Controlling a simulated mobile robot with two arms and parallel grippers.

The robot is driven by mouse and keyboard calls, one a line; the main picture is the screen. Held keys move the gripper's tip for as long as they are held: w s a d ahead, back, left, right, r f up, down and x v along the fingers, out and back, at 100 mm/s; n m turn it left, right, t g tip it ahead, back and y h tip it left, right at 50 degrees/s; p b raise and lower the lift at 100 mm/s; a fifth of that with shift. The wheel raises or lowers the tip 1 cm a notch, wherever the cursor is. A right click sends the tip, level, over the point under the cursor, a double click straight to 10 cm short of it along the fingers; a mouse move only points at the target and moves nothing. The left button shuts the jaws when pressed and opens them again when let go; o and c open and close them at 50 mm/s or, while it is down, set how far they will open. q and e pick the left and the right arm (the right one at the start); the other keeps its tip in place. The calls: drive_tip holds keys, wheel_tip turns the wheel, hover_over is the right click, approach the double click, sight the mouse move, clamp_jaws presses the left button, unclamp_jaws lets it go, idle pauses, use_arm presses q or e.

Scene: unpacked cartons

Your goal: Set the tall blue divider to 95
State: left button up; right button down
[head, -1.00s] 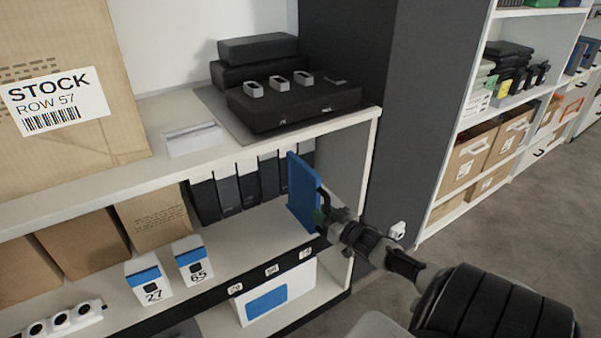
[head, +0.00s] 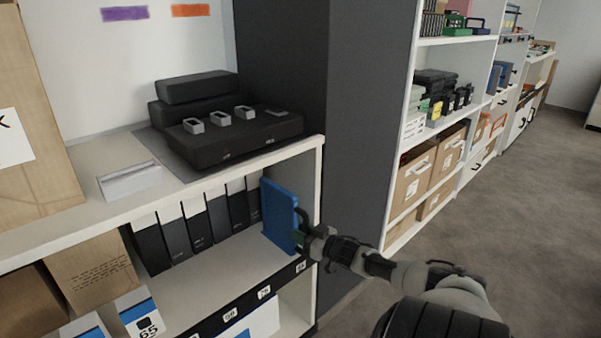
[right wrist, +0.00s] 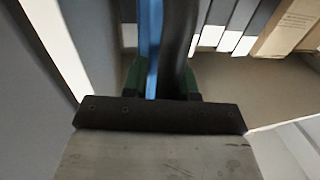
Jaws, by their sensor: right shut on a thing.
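The tall blue divider (head: 278,215) stands upright on the middle shelf, near its right end, beside a row of dark binders. My right gripper (head: 303,237) is shut on the divider's front edge, where a dark handle shows. In the right wrist view the blue divider (right wrist: 151,45) and a dark curved part run between the green finger pads. Number labels sit on the dark shelf edge; the rightmost label (head: 301,267) is just below the divider's front, and its digits are too small to read surely. My left gripper is not in view.
Dark binders (head: 196,226) stand left of the divider, with free shelf in front. The shelf's white side wall (head: 311,180) is close on the right. A box marked 65 (head: 141,315) stands at the lower left. A black device (head: 235,137) lies on the top board.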

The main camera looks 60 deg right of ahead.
drive_tip(key=c, duration=1.1)
unclamp_jaws()
drive_tip(key=shift+f, duration=0.1)
drive_tip(key=shift+o, duration=0.2)
drive_tip(key=shift+s+p, duration=0.3)
drive_tip(key=shift+s, duration=0.3)
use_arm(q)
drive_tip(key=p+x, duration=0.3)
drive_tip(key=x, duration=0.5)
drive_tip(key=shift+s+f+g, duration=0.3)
use_arm(e)
drive_tip(key=s, duration=0.9)
drive_tip(key=shift+s+a, duration=0.25)
drive_tip(key=shift+s, duration=0.1)
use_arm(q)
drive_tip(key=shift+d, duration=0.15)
